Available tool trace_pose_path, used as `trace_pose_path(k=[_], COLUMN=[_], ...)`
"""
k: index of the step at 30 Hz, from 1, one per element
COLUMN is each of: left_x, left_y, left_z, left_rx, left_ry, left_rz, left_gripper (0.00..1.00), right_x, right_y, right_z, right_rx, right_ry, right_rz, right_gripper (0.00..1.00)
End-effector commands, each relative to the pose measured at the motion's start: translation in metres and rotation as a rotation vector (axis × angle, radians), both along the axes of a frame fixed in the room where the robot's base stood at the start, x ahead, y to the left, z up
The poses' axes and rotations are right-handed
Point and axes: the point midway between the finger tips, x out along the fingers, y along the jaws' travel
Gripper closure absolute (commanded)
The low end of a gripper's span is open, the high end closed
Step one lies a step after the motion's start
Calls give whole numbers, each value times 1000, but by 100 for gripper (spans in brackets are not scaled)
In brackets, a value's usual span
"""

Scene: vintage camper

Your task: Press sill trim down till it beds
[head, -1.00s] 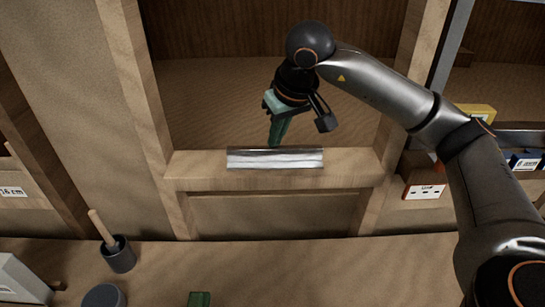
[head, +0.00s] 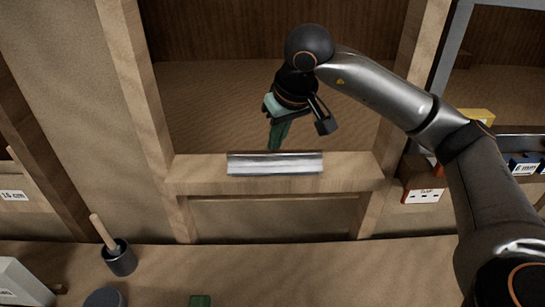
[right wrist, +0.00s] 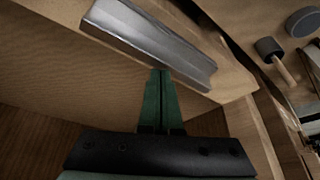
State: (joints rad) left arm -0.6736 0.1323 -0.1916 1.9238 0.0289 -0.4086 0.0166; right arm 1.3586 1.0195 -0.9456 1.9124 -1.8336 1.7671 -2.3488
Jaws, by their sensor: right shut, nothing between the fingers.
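The sill trim (head: 275,164) is a shiny metal strip lying along the wooden sill (head: 350,169) of the opening, near its middle. It also shows in the right wrist view (right wrist: 150,42), running at a slant across the top. I cannot tell whether a gap is left under it. My right gripper (head: 272,147) has green fingers, shut and empty, pointing down just behind the trim's back edge. In the right wrist view the fingertips (right wrist: 161,73) show close to the trim's edge; I cannot tell whether they touch it. My left gripper is not in view.
The wooden frame's upright posts (head: 135,80) bound the opening left and right. A red and white box (head: 424,194) sits right of the sill. The bench front is mostly clear.

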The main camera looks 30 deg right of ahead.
Motion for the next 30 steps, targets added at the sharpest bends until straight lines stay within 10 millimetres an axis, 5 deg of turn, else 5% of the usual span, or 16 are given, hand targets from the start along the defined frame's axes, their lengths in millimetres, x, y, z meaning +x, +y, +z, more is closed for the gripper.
trace_pose_path(k=[18, 30], left_x=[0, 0], left_y=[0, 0], left_z=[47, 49], left_rx=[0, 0], left_ry=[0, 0], left_rz=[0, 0], left_gripper=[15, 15], right_x=[2, 2], right_y=[0, 0], right_z=[58, 62], right_rx=[2, 2], right_ry=[-12, -12], right_rz=[-1, -1], right_gripper=[100, 100])
